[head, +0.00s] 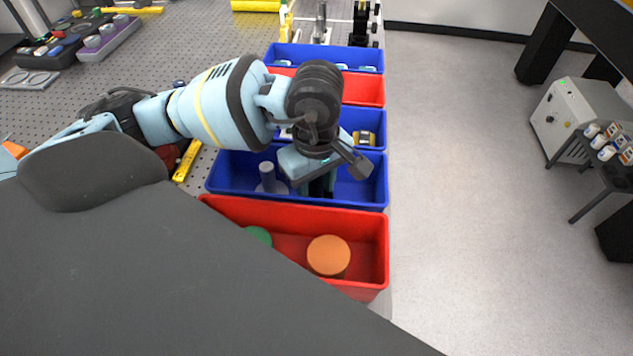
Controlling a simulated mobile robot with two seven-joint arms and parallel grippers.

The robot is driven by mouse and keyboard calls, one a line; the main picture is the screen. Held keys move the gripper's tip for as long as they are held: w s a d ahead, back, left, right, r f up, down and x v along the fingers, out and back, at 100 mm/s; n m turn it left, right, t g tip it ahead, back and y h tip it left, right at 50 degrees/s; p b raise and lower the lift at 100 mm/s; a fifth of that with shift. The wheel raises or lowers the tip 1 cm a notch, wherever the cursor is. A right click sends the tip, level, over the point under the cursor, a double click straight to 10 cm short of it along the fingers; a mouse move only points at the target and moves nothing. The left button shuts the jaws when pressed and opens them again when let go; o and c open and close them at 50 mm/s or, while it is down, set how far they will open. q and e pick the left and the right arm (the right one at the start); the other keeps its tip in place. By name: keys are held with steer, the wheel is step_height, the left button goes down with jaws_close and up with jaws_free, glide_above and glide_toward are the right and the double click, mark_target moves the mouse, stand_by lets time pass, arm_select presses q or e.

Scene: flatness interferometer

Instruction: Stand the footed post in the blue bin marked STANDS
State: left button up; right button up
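My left gripper (322,184) points down into a blue bin (222,180), the nearer of the blue bins in the row. Its fingers are mostly hidden under the wrist and gripper body, so I cannot tell if they are open or hold anything. A grey footed post (267,176) stands upright in the same bin, just left of the gripper and apart from it. No STANDS marking is legible from here. My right gripper is not in view.
A red bin (375,250) in front holds an orange disc (328,255) and a green disc (257,235). Behind are another blue bin (372,119), a red bin (365,90) and a far blue bin (325,54). A perforated table (190,45) lies left; open floor lies right.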

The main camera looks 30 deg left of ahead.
arm_select(q)
steer(key=shift+o, duration=0.2)
steer(key=shift+r, duration=0.1)
step_height(320, 180, up, 12)
steer(key=shift+r+p, duration=0.1)
steer(key=shift+p, duration=0.2)
stand_by(0.5)
